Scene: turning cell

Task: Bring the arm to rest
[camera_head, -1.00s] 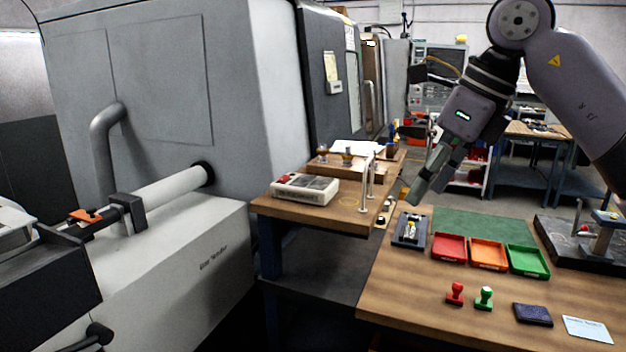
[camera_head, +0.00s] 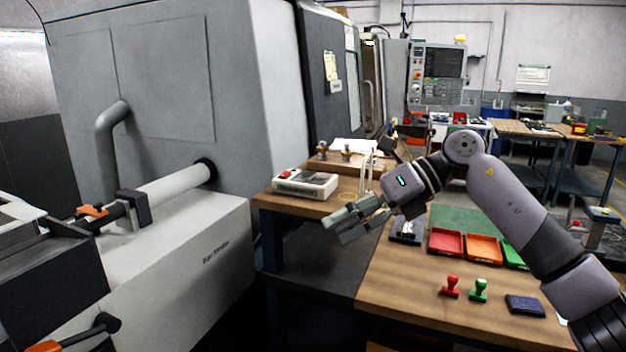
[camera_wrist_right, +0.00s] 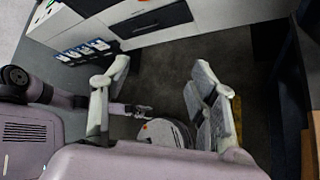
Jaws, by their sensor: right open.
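My right arm comes in from the right in the head view. Its gripper (camera_head: 345,227) is in front of the gap between the two wooden benches, pointing left. The right wrist view shows the two fingers (camera_wrist_right: 160,100) spread apart with nothing held between them. Past the fingers I see the dark floor and parts of my own body. My left gripper is not in view.
The near bench (camera_head: 400,290) holds a red tray (camera_head: 446,242), an orange tray (camera_head: 484,249), a red stamp (camera_head: 451,287), a green stamp (camera_head: 479,290) and a dark pad (camera_head: 525,306). A grey-white box (camera_head: 305,184) sits on the left bench. The bar feeder (camera_head: 190,255) stands left.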

